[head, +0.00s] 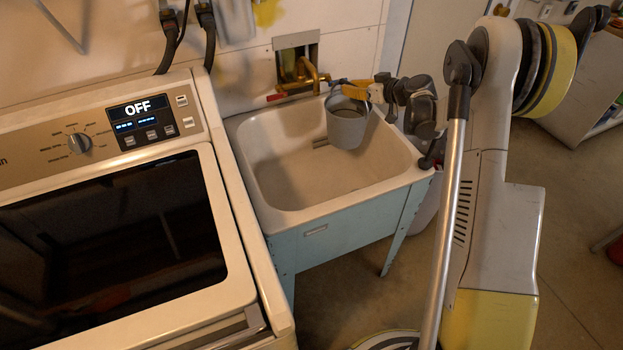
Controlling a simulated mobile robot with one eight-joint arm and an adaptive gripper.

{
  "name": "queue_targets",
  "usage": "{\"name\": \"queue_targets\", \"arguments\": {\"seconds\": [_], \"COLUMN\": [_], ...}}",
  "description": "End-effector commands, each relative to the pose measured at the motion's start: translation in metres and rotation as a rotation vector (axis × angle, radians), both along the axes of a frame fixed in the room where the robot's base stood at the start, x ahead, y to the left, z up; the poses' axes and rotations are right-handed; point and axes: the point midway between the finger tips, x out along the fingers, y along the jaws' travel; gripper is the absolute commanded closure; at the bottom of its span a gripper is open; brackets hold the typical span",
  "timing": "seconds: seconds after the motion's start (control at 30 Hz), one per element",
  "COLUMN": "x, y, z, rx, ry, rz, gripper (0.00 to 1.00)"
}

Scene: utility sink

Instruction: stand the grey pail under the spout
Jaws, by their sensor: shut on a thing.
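The grey pail (347,126) is upright, over the back right part of the sink basin, just right of and in front of the brass spout (308,80). My gripper (355,88) is shut on the pail at its top, with its yellow-orange fingers at the rim. Whether they grip the rim or a handle cannot be told. Whether the pail touches the basin floor cannot be told. The spout comes out of a wall recess, and its tip seems to lie at or near the pail's left rim.
The white sink (275,186) has a blue front and open basin room left of and in front of the pail. A tap lever with a red end (276,97) sits left of the spout. A washing machine (230,230) stands close on the left.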

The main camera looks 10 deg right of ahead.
Motion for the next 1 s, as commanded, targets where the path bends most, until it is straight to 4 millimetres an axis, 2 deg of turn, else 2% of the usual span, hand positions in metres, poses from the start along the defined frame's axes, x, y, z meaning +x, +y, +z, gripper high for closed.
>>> {"name": "queue_targets", "arguments": {"seconds": [0.03, 0.13, 0.23, 0.37, 0.47, 0.57, 0.8, 1.0], "x": [0.019, 0.045, 0.061, 0.071, 0.069, 0.060, 0.034, 0.022], "y": [-0.001, -0.001, 0.000, 0.003, 0.012, 0.030, 0.082, 0.104], "z": [-0.020, -0.049, -0.070, -0.085, -0.095, -0.109, -0.145, -0.158], "rx": [0.001, 0.002, 0.003, 0.002, 0.002, 0.003, 0.001, 0.002], "ry": [-0.001, -0.003, -0.002, -0.004, -0.004, -0.005, -0.004, -0.005], "rz": [0.017, 0.050, 0.072, 0.089, 0.095, 0.095, 0.095, 0.092], "gripper": [1.00, 1.00, 1.00, 1.00, 1.00, 1.00, 1.00, 1.00]}}
